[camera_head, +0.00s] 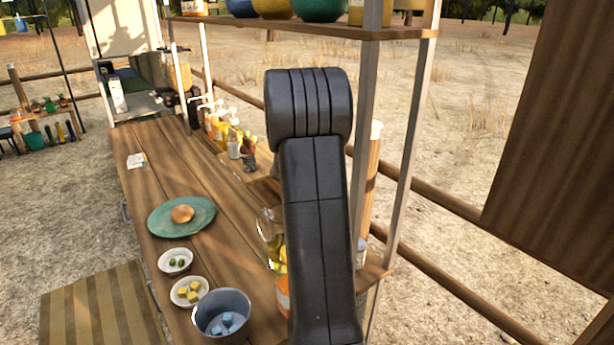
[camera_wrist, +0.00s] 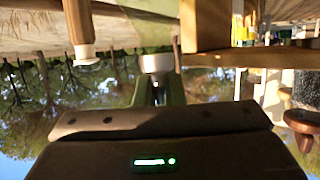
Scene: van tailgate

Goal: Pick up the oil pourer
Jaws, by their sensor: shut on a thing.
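In the wrist view my gripper (camera_wrist: 160,88) reaches up from the bottom middle. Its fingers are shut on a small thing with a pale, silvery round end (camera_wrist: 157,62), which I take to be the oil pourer.
The wooden counter (camera_head: 150,167) carries a green plate (camera_head: 161,222) with a bun (camera_head: 182,214), small bowls of olives (camera_head: 175,261) and yellow cubes (camera_head: 188,292), and a blue-grey bucket (camera_head: 222,316). Bottles (camera_head: 218,126) stand farther back. Shelf posts (camera_head: 411,150) rise close right of my arm.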

